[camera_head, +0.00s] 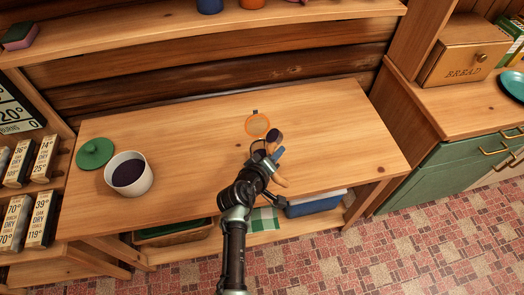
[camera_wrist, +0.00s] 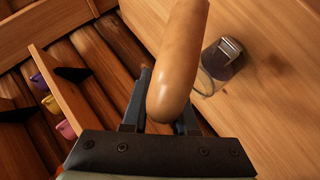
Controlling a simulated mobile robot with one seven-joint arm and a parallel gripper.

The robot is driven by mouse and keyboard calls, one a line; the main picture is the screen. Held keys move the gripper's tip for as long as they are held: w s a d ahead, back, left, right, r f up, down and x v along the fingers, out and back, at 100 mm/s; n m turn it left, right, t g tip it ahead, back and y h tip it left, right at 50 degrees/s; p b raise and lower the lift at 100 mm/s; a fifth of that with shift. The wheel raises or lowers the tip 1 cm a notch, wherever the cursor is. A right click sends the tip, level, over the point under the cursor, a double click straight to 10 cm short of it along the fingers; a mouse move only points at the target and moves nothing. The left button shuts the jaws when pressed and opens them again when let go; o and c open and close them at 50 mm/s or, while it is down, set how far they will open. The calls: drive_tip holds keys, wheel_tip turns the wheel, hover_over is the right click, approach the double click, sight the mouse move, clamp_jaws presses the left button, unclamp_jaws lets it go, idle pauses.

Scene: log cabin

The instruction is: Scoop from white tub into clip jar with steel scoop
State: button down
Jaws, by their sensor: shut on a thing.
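The white tub (camera_head: 109,178) stands upright and open on the left of the wooden counter, with dark purple contents inside. The clip jar (camera_head: 257,125) stands near the middle of the counter with its orange-rimmed lid raised; my arm partly hides its body. My gripper (camera_head: 273,160) is shut on the wooden handle (camera_head: 279,181) of the scoop. In the wrist view the handle (camera_wrist: 180,60) lies between the fingers, and a greyish glass shape, apparently the jar (camera_wrist: 222,60), is at right.
A green lid (camera_head: 95,153) lies behind and left of the tub. Boxes (camera_head: 44,160) stand on a shelf at the left. The counter (camera_head: 345,140) is clear to the right. A bread box (camera_head: 465,50) stands on the neighbouring cabinet. A shelf (camera_head: 150,38) runs above the counter.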

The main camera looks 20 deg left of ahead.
drive_tip(key=shift+s+a+f+n+t+h+b, duration=0.2)
drive_tip(key=shift+a+f+b, duration=0.1)
drive_tip(key=shift+b, duration=0.45)
drive_tip(key=shift+s+a+f+n+t+h+b, duration=0.1)
drive_tip(key=shift+a+f+t+b, duration=0.15)
drive_tip(key=shift+b, duration=0.5)
drive_tip(key=n+t+h+b, duration=0.1)
drive_tip(key=b, duration=0.3)
drive_tip(key=a+n+t+h+b, duration=0.1)
drive_tip(key=n+t+b, duration=0.1)
drive_tip(key=b, duration=0.3)
drive_tip(key=shift+s+a, duration=0.1)
drive_tip(key=shift+s, duration=0.25)
drive_tip(key=n+t+b, duration=0.1)
drive_tip(key=b, duration=0.3)
drive_tip(key=n+t+b, duration=0.2)
drive_tip(key=b, duration=0.3)
drive_tip(key=a+f+n+t+b, duration=0.1)
drive_tip(key=n+t+b, duration=0.1)
drive_tip(key=b, duration=0.3)
drive_tip(key=shift+s+a, duration=0.1)
drive_tip(key=shift+s, duration=0.3)
drive_tip(key=n+t+b, duration=0.1)
drive_tip(key=n+b, duration=0.1)
drive_tip(key=b, duration=0.2)
drive_tip(key=shift+s+a+f, duration=0.1)
drive_tip(key=shift+a, duration=0.05)
